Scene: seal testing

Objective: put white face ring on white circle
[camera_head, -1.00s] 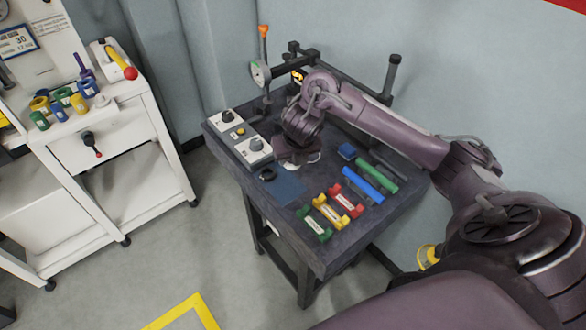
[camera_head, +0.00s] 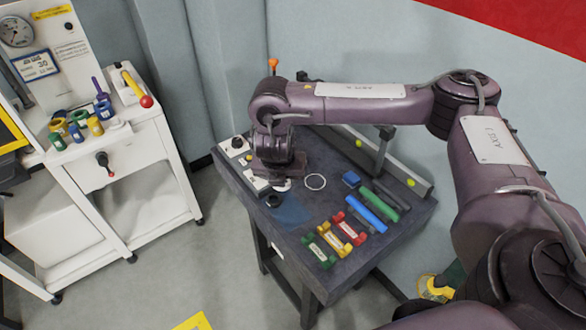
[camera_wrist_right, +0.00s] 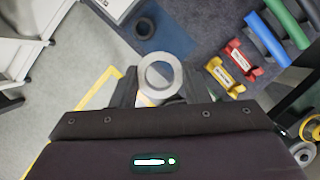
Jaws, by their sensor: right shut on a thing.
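The white face ring (camera_wrist_right: 160,76) is gripped between the fingers of my right gripper (camera_wrist_right: 160,88) in the right wrist view. Its open face points at the camera. In the head view part of the white ring (camera_head: 283,185) shows below my right gripper (camera_head: 281,174), above the dark table. The white circle (camera_head: 315,181) is a thin outline on the table, just right of the gripper and uncovered. The ring is apart from it. The fingertips are mostly hidden in the head view. My left gripper is in neither view.
The dark table (camera_head: 300,211) holds a control box (camera_head: 257,182) left of the gripper and a black ring (camera_head: 274,201). Red (camera_head: 350,225), yellow (camera_head: 334,235) and green (camera_head: 318,251) holders stand in front, with blue (camera_head: 365,214) and green (camera_head: 379,205) bars to the right.

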